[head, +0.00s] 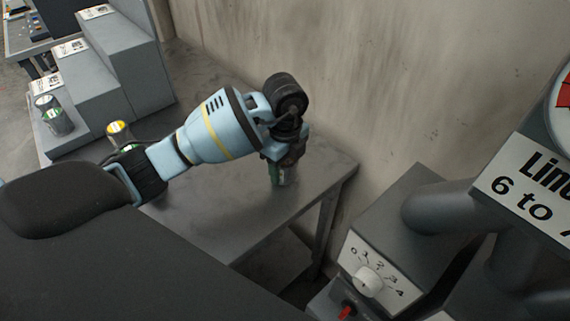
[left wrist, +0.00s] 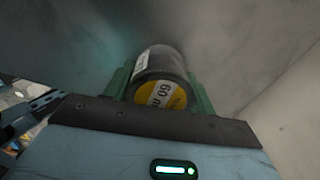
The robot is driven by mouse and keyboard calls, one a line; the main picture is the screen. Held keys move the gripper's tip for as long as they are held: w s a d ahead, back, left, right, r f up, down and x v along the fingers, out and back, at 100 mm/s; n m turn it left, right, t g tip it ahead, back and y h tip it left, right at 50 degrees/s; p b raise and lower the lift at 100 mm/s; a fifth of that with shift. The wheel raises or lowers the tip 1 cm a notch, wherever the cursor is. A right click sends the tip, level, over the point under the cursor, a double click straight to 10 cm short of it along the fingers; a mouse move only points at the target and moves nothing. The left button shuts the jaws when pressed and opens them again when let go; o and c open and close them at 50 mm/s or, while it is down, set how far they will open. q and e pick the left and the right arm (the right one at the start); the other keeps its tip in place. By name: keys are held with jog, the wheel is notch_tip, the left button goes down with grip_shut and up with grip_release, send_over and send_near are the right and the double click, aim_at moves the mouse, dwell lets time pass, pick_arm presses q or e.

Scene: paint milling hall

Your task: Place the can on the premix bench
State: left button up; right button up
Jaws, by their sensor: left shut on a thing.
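In the left wrist view the can lies between the two green fingers, lid toward the camera. In the head view the can is mostly hidden by the gripper and wrist. The gripper points down over the right part of a grey bench (head: 225,222), near the wall. I cannot tell whether the can touches the bench top. My right gripper is not in view.
Another yellow-lidded can (head: 119,134) stands behind my left arm. A wall (head: 350,70) runs behind the bench. A dial box (head: 372,272) and thick pipe (head: 445,212) are at right.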

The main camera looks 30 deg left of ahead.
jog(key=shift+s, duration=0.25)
pick_arm(q)
jog(key=o, duration=1.1)
jog(key=shift+f, duration=0.1)
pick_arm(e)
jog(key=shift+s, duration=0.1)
pick_arm(q)
jog(key=shift+r, duration=0.55)
notch_tip(320, 180, up, 10)
jog(key=shift+r+p, duration=0.25)
jog(key=shift+p, duration=0.65)
jog(key=shift+r, duration=0.4)
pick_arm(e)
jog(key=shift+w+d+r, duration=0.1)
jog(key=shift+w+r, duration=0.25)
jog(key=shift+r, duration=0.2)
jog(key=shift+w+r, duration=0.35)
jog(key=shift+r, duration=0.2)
